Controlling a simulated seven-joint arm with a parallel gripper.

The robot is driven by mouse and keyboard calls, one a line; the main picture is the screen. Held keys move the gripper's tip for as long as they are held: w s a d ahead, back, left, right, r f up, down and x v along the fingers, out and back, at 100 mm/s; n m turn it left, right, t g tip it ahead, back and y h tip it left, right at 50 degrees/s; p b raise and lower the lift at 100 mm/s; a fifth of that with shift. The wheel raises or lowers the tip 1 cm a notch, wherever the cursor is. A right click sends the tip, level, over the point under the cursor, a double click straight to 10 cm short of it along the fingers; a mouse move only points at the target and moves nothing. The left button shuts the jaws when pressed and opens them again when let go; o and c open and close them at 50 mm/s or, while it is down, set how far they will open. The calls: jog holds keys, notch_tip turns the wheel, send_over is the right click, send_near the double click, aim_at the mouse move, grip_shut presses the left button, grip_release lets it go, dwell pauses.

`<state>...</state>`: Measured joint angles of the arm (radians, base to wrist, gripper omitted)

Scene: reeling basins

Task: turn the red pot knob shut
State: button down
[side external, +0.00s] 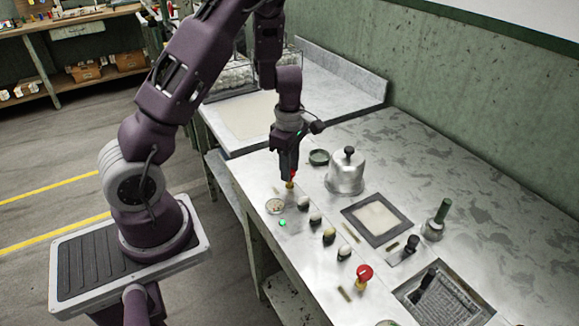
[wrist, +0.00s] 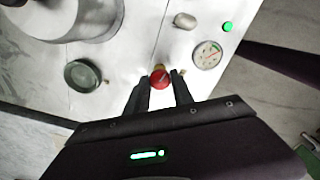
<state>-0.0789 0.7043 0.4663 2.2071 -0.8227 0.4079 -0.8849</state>
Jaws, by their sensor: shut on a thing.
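The red knob (wrist: 160,80) shows in the wrist view between the two fingertips of my gripper (wrist: 160,88). My gripper is shut on it, one dark finger on each side. In the side external view my gripper (side external: 289,178) points down at the far left corner of the metal table, and only a bit of the red knob (side external: 293,174) shows behind the fingers. A second red knob (side external: 364,273) stands near the front edge, away from my gripper. Which way the held knob is turned I cannot tell.
A round gauge (side external: 275,206) and a green light (side external: 282,223) sit close to my gripper. A lidded metal pot (side external: 346,171) and a dark green round dish (side external: 319,157) stand to its right. Several small knobs line the table's front edge.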

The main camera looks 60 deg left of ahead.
jog(key=m, duration=1.1)
jog(key=shift+m, duration=2.1)
jog(key=c, duration=1.1)
grip_release()
jog(key=shift+r, duration=0.15)
